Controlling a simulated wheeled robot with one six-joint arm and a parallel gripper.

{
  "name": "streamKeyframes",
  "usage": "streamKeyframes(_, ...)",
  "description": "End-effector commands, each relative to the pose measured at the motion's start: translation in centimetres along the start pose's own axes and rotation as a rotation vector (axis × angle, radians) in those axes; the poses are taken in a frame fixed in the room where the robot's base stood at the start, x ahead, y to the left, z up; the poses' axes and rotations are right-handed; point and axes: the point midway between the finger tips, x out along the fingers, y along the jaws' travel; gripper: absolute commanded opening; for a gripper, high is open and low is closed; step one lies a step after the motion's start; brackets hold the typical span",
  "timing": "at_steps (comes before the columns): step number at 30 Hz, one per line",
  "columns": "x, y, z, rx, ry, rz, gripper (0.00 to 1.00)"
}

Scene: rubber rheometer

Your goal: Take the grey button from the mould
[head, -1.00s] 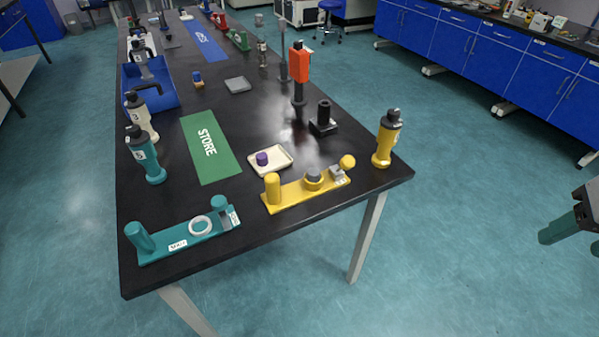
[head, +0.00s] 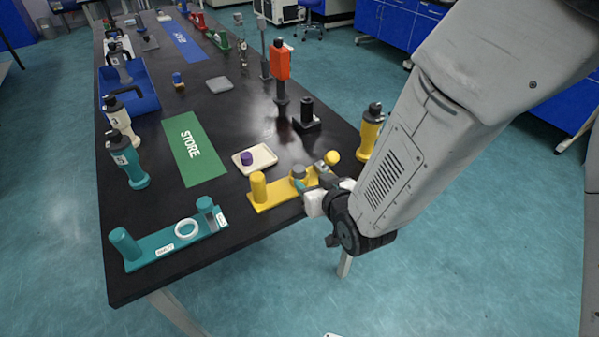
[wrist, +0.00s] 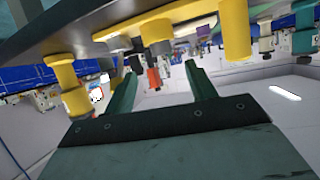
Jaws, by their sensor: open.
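The yellow mould (head: 275,197) lies near the table's front edge. It has a post at its left end and a ball knob at its right. The grey button (head: 298,171) sits in its round middle seat, with its lower part partly hidden by a finger. My gripper (head: 311,186) is at the front side of the mould, its teal fingers open and close to the button. The wrist view is upside down; the open fingers (wrist: 161,65) point toward the yellow middle seat (wrist: 155,30). Whether they touch the button I cannot tell.
A teal mould (head: 155,250) with a white ring (head: 186,229) lies to the left. A cream tray (head: 262,163) with a purple button stands behind the yellow mould. A yellow bottle (head: 371,135) stands at the right. The green STORE mat (head: 190,165) is clear.

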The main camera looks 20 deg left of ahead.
Motion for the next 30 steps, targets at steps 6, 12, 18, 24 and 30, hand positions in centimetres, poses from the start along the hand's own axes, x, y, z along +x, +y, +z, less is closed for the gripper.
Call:
streamKeyframes(6, 2.2, -0.3, 0.1, -0.002, 0.011, -0.003, 0.56)
streamKeyframes(12, 4.7, -0.2, -0.2, -0.001, 0.011, -0.002, 0.56)
streamKeyframes(18, 7.4, -0.2, -0.3, -0.001, 0.010, -0.002, 0.56)
streamKeyframes(24, 7.8, -0.2, -0.4, -0.002, 0.010, -0.003, 0.56)
streamKeyframes(30, 7.8, -0.2, -0.4, -0.002, 0.010, -0.003, 0.28)
